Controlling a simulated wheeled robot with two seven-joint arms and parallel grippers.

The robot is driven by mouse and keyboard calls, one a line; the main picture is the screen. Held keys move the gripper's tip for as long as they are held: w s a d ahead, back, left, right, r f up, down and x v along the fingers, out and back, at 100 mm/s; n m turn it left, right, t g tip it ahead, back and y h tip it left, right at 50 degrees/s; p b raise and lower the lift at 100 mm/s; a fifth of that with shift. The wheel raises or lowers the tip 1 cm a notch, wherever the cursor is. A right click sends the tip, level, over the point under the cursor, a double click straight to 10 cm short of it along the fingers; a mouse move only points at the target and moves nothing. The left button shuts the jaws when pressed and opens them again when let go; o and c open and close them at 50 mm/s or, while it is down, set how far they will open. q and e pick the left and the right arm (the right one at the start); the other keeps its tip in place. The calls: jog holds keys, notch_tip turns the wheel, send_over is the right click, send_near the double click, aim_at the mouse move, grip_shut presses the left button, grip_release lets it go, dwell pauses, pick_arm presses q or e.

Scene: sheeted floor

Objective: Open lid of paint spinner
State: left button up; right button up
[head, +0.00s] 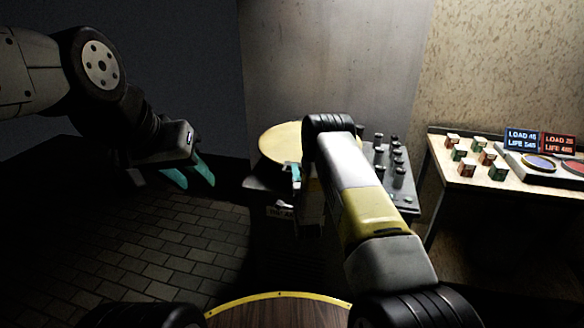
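A round, pale yellow disc (280,142), which looks like the lid of the paint spinner, lies at the centre back. A dark body (262,184) shows below it. My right arm crosses in front and hides the disc's right part. My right gripper (297,172) is at the disc's near right edge, with a teal finger showing. The arm hides most of this gripper, and I cannot tell whether it touches the disc. My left gripper (188,175) hangs to the left of the disc, well apart from it, with its teal fingers spread and empty.
A grey stand (404,197) with several small dark containers stands right of the disc. Brick floor at the left is clear.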

grip_shut()
dwell(1.2)
